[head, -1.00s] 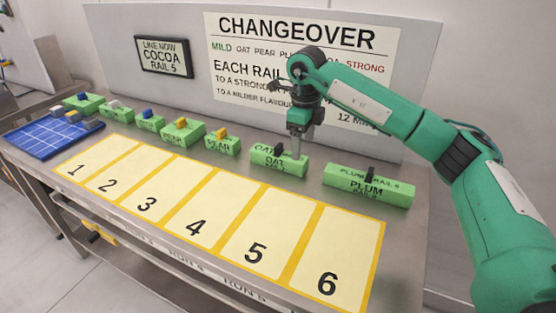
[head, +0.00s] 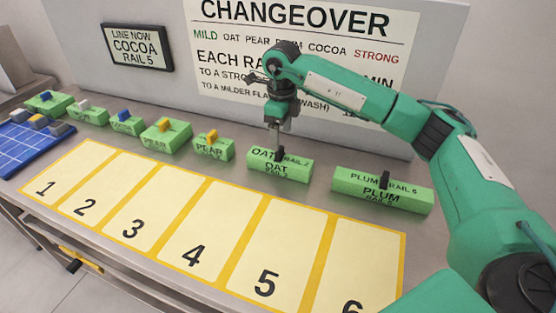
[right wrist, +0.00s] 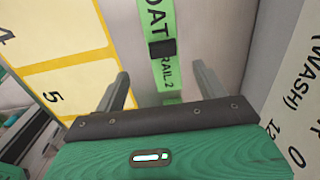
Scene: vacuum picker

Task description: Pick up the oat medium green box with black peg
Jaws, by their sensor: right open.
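The oat box (head: 280,168) is a medium green block lettered OAT, with a black peg (head: 281,153) standing on its top. It sits on the metal table behind the numbered cards. My right gripper (head: 277,140) points down just above the peg, open and empty. In the right wrist view the box (right wrist: 167,75) runs between the two spread fingers of the gripper (right wrist: 162,82), and the black peg (right wrist: 161,48) lies beyond the fingertips. The fingers look apart from the peg; the exact height gap is hard to tell. My left gripper is not in view.
The plum box (head: 382,192), also with a black peg, stands to the right. The pear box (head: 213,149) with a yellow peg stands to the left, with several more boxes beyond. The changeover board (head: 300,75) rises behind. Numbered cards (head: 265,255) lie empty in front.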

